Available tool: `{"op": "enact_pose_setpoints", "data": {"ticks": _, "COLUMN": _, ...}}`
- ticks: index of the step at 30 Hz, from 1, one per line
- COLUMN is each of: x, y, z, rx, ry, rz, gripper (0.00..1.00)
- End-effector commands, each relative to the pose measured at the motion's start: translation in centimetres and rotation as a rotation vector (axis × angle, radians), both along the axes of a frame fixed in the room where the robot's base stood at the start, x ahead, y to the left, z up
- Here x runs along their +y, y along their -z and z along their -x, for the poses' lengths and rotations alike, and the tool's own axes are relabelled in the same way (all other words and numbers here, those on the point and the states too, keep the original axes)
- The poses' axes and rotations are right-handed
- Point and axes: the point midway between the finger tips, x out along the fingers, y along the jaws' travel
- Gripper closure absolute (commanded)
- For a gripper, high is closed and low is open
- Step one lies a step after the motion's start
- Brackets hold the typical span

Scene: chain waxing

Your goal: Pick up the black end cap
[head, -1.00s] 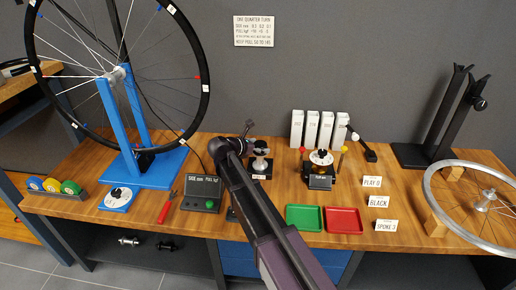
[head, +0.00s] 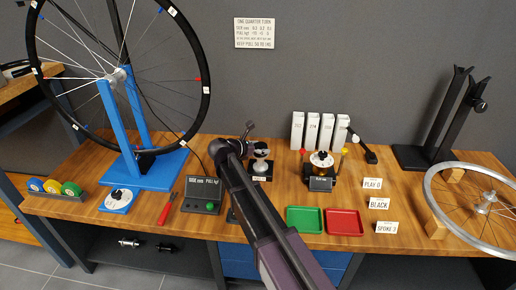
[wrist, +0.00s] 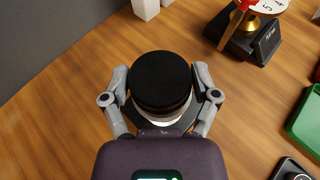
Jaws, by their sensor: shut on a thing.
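The black end cap (wrist: 162,80) is a round, dark disc-like piece in the middle of the wrist view. My gripper (wrist: 161,84) has one grey finger on each side of it and is shut on it. A pale, shiny part and a wider grey disc show below the cap's near edge. I cannot tell whether the cap touches them. In the head view my gripper (head: 248,129) is small and dark, just left of and above a silver hub on a black stand (head: 260,164); the cap is hard to make out there.
A dial device (head: 320,170) stands to the right, with white blocks behind it. A green tray (head: 304,218) and a red tray (head: 343,222) lie at the front. A grey control box (head: 201,194) and a blue wheel stand (head: 120,140) are on the left.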

Motion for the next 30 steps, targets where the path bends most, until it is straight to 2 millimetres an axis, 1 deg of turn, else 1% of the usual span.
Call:
{"op": "enact_pose_setpoints", "data": {"ticks": 8, "x": -0.1, "y": -1.2, "z": -0.1, "rx": -0.001, "ry": 0.0, "rz": 0.001, "gripper": 0.55}}
{"op": "enact_pose_setpoints", "data": {"ticks": 14, "x": -0.1, "y": -2.7, "z": -0.1, "rx": 0.0, "ry": 0.001, "rz": 0.001, "gripper": 0.55}}
{"op": "enact_pose_setpoints", "data": {"ticks": 18, "x": -0.1, "y": -4.1, "z": 0.0, "rx": 0.0, "ry": 0.001, "rz": 0.001, "gripper": 0.55}}
{"op": "enact_pose_setpoints", "data": {"ticks": 21, "x": -0.2, "y": -3.8, "z": 2.8, "rx": -0.001, "ry": 0.0, "rz": 0.001, "gripper": 0.55}}
{"op": "enact_pose_setpoints", "data": {"ticks": 30, "x": 0.1, "y": -4.5, "z": 9.8, "rx": 0.0, "ry": -0.001, "rz": 0.001, "gripper": 0.55}}
